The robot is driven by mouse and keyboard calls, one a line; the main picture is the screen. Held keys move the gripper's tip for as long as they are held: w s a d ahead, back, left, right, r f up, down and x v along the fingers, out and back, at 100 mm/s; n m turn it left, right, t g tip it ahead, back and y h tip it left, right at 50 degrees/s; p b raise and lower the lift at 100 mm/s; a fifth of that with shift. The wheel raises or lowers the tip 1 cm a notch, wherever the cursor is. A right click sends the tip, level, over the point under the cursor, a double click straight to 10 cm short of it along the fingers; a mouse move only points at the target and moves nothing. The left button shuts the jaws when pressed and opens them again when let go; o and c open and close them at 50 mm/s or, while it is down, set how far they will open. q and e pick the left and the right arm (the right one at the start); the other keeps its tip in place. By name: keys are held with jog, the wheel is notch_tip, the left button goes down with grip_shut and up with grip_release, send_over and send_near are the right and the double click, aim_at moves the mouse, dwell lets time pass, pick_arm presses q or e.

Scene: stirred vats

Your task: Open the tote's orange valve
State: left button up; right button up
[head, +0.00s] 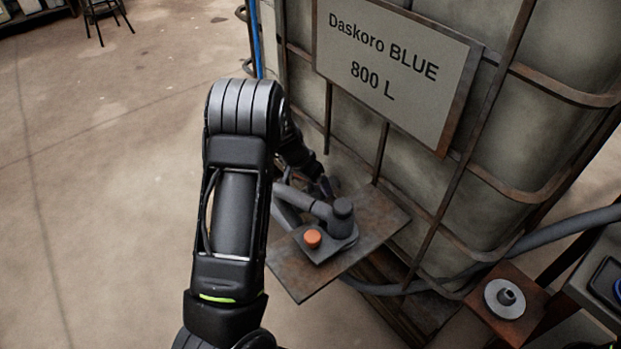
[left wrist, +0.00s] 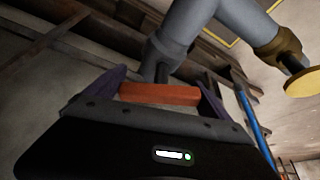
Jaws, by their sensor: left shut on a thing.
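The tote (head: 545,130) is a pale tank in a rusty cage, with a sign reading "Daskoro BLUE 800 L". The orange valve handle (left wrist: 160,94) shows in the left wrist view as a flat orange bar beside a grey pipe (left wrist: 185,30). My left gripper (head: 325,186) is low by the tote's front and shut on this bar, one purple finger at each end. In the head view the handle is hidden behind my gripper and arm. My right gripper is not in view.
A rusty plate (head: 375,212) near my gripper carries a grey fitting (head: 342,212) with a round orange button (head: 312,238). A grey hose (head: 570,225) runs at the right, above a small rusty stand (head: 530,303). Open floor lies left.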

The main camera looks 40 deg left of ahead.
pick_arm(q)
jog(key=shift+r+n+p, duration=0.15)
jog(key=shift+n+p, duration=0.25)
jog(key=shift+n, duration=0.2)
jog(key=shift+n+y+p, duration=0.3)
jog(key=shift+n+y, duration=0.1)
jog(key=shift+a, duration=0.1)
jog(key=o, duration=1.1)
jog(key=shift+c, duration=0.2)
jog(key=p+v, duration=0.2)
jog(key=v, duration=0.5)
jog(key=shift+r, duration=0.25)
jog(key=shift+s, duration=0.15)
